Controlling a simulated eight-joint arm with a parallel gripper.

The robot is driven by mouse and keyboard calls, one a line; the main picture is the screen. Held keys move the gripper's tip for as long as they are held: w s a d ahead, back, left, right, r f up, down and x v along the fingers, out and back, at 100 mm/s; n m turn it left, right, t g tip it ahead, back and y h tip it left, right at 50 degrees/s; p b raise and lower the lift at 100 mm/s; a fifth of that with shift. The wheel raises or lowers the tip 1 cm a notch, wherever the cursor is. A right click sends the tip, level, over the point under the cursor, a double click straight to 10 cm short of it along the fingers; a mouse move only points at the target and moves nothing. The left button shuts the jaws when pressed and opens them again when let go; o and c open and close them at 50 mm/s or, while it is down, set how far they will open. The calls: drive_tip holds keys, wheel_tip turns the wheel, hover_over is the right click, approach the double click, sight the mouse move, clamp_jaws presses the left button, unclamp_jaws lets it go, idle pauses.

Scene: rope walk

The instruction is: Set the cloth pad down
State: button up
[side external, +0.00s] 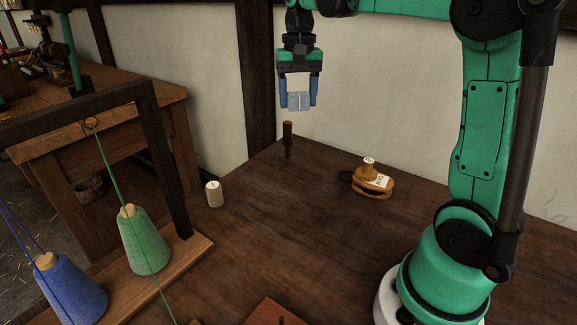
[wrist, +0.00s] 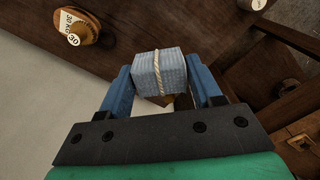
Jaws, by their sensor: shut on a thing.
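The cloth pad (wrist: 149,73) is a small pale blue block with a cord tied around it. It also shows in the side external view (side external: 299,101), held above the dark wooden table (side external: 262,230). My gripper (side external: 299,93) is shut on it, with a blue finger on each side; my gripper also shows in the wrist view (wrist: 162,90). The pad is clear of the tabletop, near the table's far edge. The pad's underside is largely hidden.
An upright wooden peg (side external: 288,140) stands near the far corner. A brass weight (side external: 369,168) marked 30 sits on a wooden piece (side external: 371,185) to the right. A white cylinder (side external: 214,194) stands left. Green (side external: 143,240) and blue (side external: 72,290) thread cones stand front left. The middle tabletop is clear.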

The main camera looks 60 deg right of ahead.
sight(297, 190)
wheel_tip(297, 190, down, 20)
drive_tip(key=shift+s+d+r, duration=0.1)
drive_tip(key=shift+d, duration=0.05)
idle(0.3)
drive_tip(key=o, duration=1.2)
drive_tip(key=shift+o, duration=0.2)
wheel_tip(297, 190, up, 12)
drive_tip(key=s+a+n+t, duration=0.3)
drive_tip(key=a+n, duration=0.1)
drive_tip(key=a, duration=0.3)
drive_tip(key=s+a+r+n+t, duration=0.1)
drive_tip(key=s+a+n+t, duration=0.2)
drive_tip(key=a, duration=0.4)
drive_tip(key=shift+a+r+n+t, duration=0.15)
drive_tip(key=shift+a+n+t, duration=0.1)
drive_tip(key=shift+n+t, duration=0.5)
drive_tip(key=shift+s, duration=0.1)
